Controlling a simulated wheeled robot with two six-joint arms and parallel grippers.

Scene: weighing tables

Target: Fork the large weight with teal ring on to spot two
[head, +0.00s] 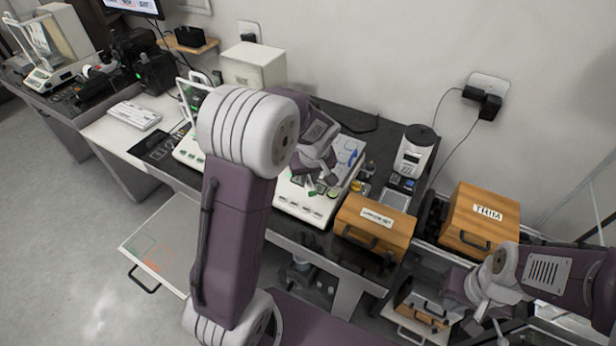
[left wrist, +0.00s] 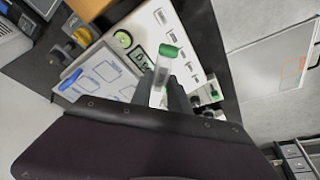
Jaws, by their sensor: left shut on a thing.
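My left gripper (head: 328,180) reaches over the white balance panel in the middle of the bench. In the left wrist view the left gripper (left wrist: 168,92) is shut on a pale, green-ended piece (left wrist: 170,50); I cannot tell whether it is the fork. A white board with blue outlined spots (left wrist: 105,70) lies beside it; no spot number is readable. Small dark and green pieces (left wrist: 212,97) stand right of the fingers, but I cannot make out which has a teal ring. My right gripper (head: 482,308) is low at the right, its fingers unclear.
A wooden box (head: 375,226) stands right of the panel, and another marked TRIM (head: 482,215) further right. A grey-white device (head: 415,150) stands behind. A yellow-topped piece (left wrist: 83,36) is near the board. A white keyboard (head: 134,115) lies at left.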

